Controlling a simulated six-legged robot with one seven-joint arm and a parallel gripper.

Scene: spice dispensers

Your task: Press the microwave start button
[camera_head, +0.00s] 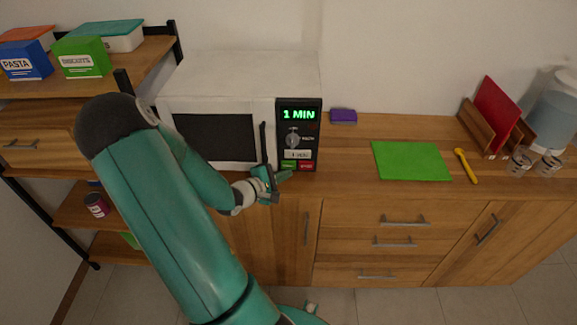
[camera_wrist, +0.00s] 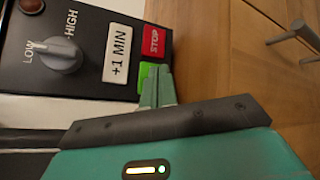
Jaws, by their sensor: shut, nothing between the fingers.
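The white microwave (camera_head: 235,72) stands on the wooden counter, with its black control panel (camera_head: 312,135) on the right side. Its display (camera_head: 298,115) glows green and reads "1 MIN". The green button (camera_head: 288,163) is low on the panel, left of the red STOP button (camera_head: 306,166). My gripper (camera_head: 287,175) is shut and empty, right in front of the panel's lower edge. In the wrist view the closed fingertips (camera_wrist: 158,72) overlap the green button (camera_wrist: 144,76) and hide part of it. I cannot tell whether they touch it.
The +1 MIN button (camera_wrist: 117,53) and the dial (camera_wrist: 62,52) are close to the fingertips. The microwave door handle (camera_head: 264,145) stands out left of the panel. A purple item (camera_head: 343,116), a green board (camera_head: 410,161) and a yellow utensil (camera_head: 466,166) lie to the right.

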